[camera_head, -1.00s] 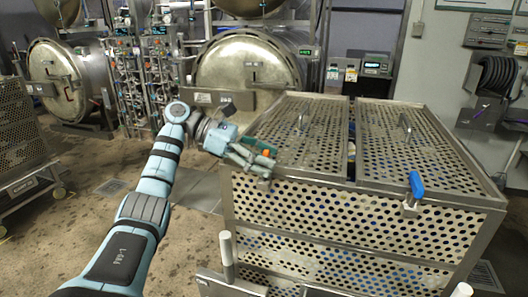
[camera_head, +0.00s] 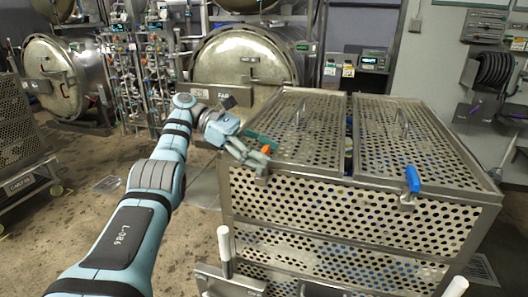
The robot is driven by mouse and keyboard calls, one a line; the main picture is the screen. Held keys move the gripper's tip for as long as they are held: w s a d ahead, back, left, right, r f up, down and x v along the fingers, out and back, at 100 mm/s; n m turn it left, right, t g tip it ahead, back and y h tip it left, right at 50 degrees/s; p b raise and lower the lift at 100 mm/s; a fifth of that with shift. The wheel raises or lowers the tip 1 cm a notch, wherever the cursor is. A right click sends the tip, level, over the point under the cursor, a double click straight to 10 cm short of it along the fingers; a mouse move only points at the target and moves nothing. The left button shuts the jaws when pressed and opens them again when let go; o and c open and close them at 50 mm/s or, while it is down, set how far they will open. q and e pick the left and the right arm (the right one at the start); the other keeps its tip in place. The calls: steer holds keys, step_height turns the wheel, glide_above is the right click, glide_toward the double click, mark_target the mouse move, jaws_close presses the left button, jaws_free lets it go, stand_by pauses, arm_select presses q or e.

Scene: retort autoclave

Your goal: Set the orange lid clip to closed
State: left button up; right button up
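The orange lid clip (camera_head: 266,149) is at the front left edge of the perforated basket's left lid (camera_head: 300,115). Only a small orange part of it shows, since my gripper covers the rest. My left gripper (camera_head: 264,158) is at the clip, with its two fingers apart and the orange part between their tips. I cannot tell whether the fingers touch it. Whether the clip is open or closed is hidden. My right gripper is not in view.
A blue clip (camera_head: 412,180) stands upright at the front of the right lid (camera_head: 415,135). A white upright handle (camera_head: 224,245) is at the near front. Round retort doors (camera_head: 243,62) stand behind.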

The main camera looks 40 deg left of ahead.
arm_select(q)
steer(key=shift+o, duration=0.7)
steer(key=shift+a+f+n, duration=0.1)
steer(key=shift+n, duration=0.2)
